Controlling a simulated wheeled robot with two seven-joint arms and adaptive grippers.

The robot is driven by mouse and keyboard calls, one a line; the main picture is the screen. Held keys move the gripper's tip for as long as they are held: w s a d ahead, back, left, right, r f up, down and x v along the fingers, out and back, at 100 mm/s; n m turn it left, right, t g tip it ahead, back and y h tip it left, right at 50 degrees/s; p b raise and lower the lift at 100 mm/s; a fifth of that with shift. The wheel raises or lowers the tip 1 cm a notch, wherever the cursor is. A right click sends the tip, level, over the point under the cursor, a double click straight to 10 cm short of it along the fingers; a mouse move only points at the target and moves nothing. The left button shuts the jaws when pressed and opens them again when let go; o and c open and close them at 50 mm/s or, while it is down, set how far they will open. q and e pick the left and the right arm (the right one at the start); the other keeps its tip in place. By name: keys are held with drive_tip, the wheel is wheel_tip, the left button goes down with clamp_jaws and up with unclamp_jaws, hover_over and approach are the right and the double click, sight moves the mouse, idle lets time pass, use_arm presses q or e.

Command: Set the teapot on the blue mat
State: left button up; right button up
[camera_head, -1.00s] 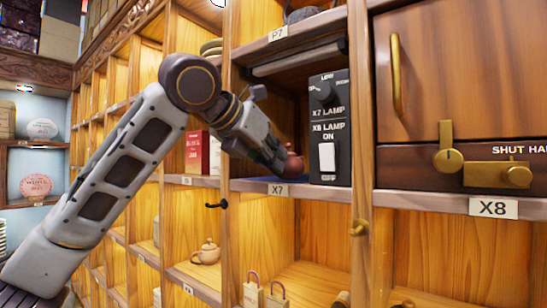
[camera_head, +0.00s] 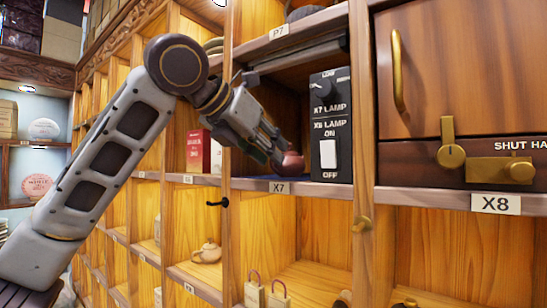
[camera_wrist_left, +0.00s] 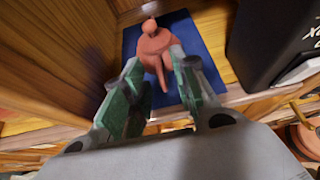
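The small reddish-brown teapot (camera_head: 292,164) is in the open compartment labelled X7, at the fingertips of my left gripper (camera_head: 276,156). In the left wrist view the teapot (camera_wrist_left: 156,42) has its round knob at the far side, and a narrow part points back between the fingers. The green-padded fingers of my left gripper (camera_wrist_left: 156,60) lie along both sides of the body and seem to clasp it. The blue mat (camera_wrist_left: 197,50) lies under and around the teapot; whether the two touch is unclear. Its edge shows in the head view (camera_head: 250,184). My right gripper is out of view.
A black lamp switch box (camera_head: 331,125) stands close on the right of the compartment. Red and white boxes (camera_head: 198,150) stand to the left. Another teapot (camera_head: 207,253) sits on a lower shelf.

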use_arm(q)
drive_tip(key=b+v, duration=0.1)
drive_tip(key=v, duration=0.8)
drive_tip(key=shift+s+b, duration=0.15)
drive_tip(key=shift+b, duration=0.2)
drive_tip(key=shift+a, duration=0.15)
idle(1.9)
